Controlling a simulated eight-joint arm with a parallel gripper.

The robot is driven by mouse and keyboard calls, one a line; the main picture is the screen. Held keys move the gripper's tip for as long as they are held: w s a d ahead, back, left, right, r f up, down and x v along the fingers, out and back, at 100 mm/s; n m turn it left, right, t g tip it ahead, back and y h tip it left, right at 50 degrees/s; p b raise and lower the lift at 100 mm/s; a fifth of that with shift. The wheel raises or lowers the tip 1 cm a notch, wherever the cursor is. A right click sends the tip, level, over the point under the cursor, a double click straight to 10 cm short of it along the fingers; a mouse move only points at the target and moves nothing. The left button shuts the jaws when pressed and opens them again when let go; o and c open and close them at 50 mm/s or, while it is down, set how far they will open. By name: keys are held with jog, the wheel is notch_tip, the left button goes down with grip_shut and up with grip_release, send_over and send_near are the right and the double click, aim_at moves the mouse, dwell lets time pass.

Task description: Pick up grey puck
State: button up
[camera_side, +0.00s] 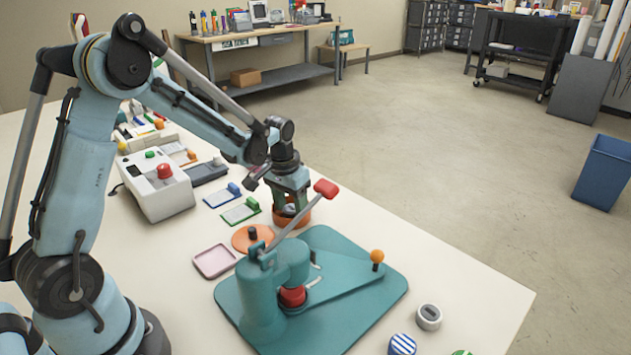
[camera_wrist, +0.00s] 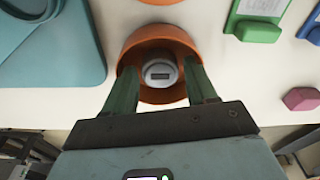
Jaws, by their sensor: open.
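A grey puck (camera_wrist: 160,72) with a small dark rectangle on its face lies inside an orange round container (camera_wrist: 135,52) in the wrist view. My gripper (camera_wrist: 160,77) is open, with its green fingers reaching into the container, one on each side of the puck. I cannot tell whether the fingers touch the puck. In the side view my gripper (camera_side: 291,204) points down into the orange container (camera_side: 302,220), whose walls mostly hide the inside. A second grey round piece (camera_side: 429,317) with a dark mark stands on the table at the front right.
A teal press (camera_side: 290,275) with a red-knobbed lever (camera_side: 326,188) stands close in front of the container. An orange disc lid (camera_side: 252,238) and a pink tray (camera_side: 214,261) lie left of it. A blue-striped puck (camera_side: 402,345) is front right.

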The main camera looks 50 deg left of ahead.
jog(key=c, duration=0.8)
jog(key=shift+r, duration=0.1)
jog(key=shift+c, duration=0.2)
